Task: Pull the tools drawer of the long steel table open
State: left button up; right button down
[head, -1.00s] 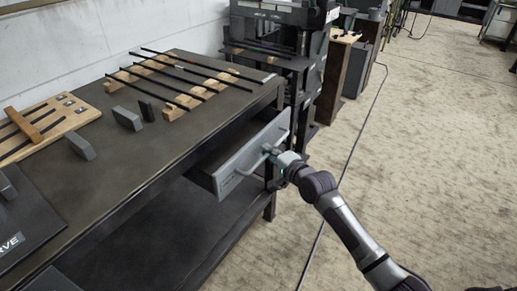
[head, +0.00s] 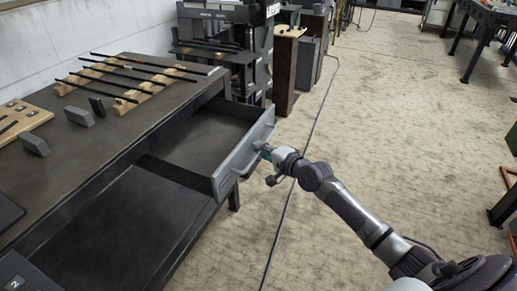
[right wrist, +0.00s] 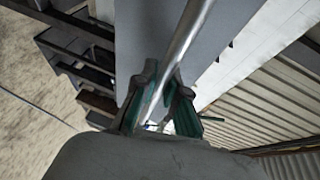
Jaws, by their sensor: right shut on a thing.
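The tools drawer (head: 229,168) of the long steel table (head: 150,112) stands well out from under the tabletop, and its dark inside (head: 195,145) shows empty. A bar handle (head: 246,166) runs along the drawer's grey front. My right gripper (head: 264,151) is at the handle, at the drawer's outer side. In the right wrist view my right gripper (right wrist: 158,100) has its green-lined fingers on both sides of the handle bar (right wrist: 185,45), shut on it. My left gripper is not in view.
Black rods on wooden racks (head: 137,90), dark blocks (head: 79,117) and a wooden board (head: 20,118) lie on the tabletop. A dark machine (head: 228,45) stands behind the table. The floor (head: 380,130) to the right is mostly clear, with a cable across it.

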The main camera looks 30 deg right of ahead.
jog(key=c, duration=1.2)
grip_release()
jog(key=v, duration=1.2)
